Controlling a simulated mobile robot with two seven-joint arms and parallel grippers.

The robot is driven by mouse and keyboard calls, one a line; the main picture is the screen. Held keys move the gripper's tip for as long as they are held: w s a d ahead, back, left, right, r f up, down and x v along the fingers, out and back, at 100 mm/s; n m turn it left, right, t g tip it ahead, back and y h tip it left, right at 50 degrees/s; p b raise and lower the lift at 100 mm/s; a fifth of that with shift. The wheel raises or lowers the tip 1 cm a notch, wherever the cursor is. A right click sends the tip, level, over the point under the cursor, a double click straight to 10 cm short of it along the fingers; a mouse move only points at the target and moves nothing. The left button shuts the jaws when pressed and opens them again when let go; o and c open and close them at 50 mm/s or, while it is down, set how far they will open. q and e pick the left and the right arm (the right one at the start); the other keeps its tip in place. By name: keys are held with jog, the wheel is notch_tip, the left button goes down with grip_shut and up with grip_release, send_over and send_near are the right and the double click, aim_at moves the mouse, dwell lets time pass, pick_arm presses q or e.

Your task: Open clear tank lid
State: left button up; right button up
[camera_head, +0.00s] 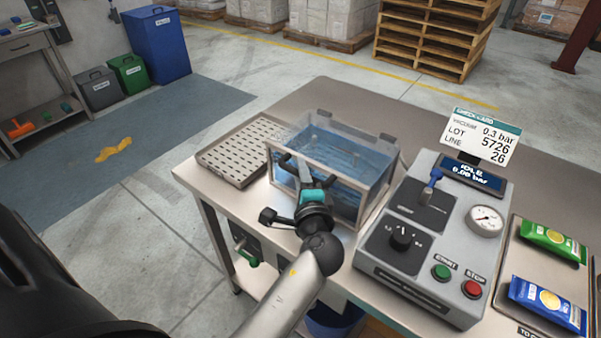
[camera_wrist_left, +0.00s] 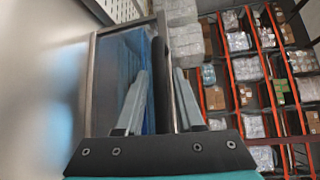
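The clear tank (camera_head: 372,197) stands on the steel table, with blue water inside. Its clear framed lid (camera_head: 345,143) appears to lie shut across the top, with dark hinge pieces along the far edge. My left gripper (camera_head: 294,161) is at the tank's near left side, by the lid's front edge. In the left wrist view, the fingers of my left gripper (camera_wrist_left: 161,75) are spread, with a dark bar (camera_wrist_left: 161,88) showing between them. I cannot tell whether they touch it. The blue water (camera_wrist_left: 120,85) shows left of the fingers. My right gripper is out of view.
A perforated tray (camera_head: 243,150) lies left of the tank. A grey control box (camera_head: 425,285) with knob, gauge and buttons stands close on the right. A sign (camera_head: 482,137) rises behind it. Green (camera_head: 552,242) and blue (camera_head: 547,302) packets lie at far right. Table behind the tank is clear.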

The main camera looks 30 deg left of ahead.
pick_arm(q)
grip_shut()
dwell(1.1)
